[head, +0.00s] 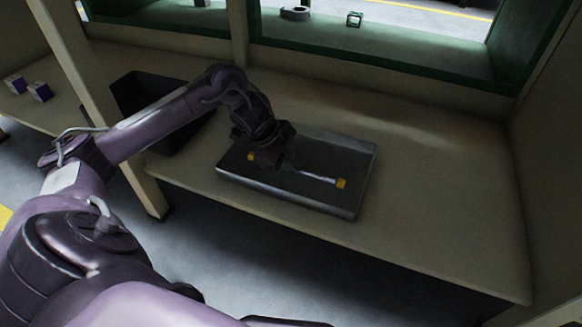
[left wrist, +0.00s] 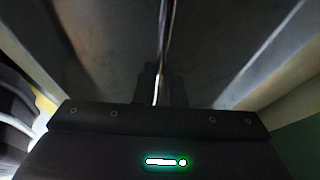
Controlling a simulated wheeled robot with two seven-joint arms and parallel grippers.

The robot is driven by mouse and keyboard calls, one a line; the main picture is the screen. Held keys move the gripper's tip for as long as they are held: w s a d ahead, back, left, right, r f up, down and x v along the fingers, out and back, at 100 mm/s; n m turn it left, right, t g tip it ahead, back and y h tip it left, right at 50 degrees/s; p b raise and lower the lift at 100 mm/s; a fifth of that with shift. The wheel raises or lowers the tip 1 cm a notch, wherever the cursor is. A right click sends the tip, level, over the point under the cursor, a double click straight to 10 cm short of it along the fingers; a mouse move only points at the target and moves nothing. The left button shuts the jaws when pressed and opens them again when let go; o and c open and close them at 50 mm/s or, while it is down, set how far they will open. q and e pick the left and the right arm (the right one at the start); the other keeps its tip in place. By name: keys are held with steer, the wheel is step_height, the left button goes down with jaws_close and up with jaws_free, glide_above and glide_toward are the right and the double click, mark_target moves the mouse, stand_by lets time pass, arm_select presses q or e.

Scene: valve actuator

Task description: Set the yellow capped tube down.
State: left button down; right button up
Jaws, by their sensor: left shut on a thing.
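The yellow capped tube (head: 318,178) lies lengthwise over the grey metal tray (head: 290,201), with a yellow cap showing at each end. My left gripper (head: 284,165) is shut on the middle of the tube from above, inside the tray's outline. The gripper hides the middle of the tube. In the left wrist view a thin shiny shaft, which looks like the tube (left wrist: 166,35), runs up from between the fingers (left wrist: 158,88). I cannot tell whether the tube touches the tray floor. My right gripper is not in view.
The tray sits on a beige bench (head: 440,190) with free room to its right. A dark open bin (head: 135,92) stands at the left behind my arm. Two small purple and white boxes (head: 40,92) are at the far left. A green-framed window ledge (head: 380,62) runs along the back.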

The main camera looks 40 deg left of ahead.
arm_select(q)
steer(key=shift+f, duration=0.2)
steer(key=c, duration=1.9)
jaws_free()
steer(key=shift+o, duration=0.6)
steer(key=shift+s+f, duration=0.1)
steer(key=shift+f, duration=0.1)
steer(key=shift+r, duration=0.1)
steer(key=shift+r, duration=0.4)
steer(key=p+v, duration=0.7)
steer(key=v, duration=0.5)
steer(key=shift+r, duration=0.1)
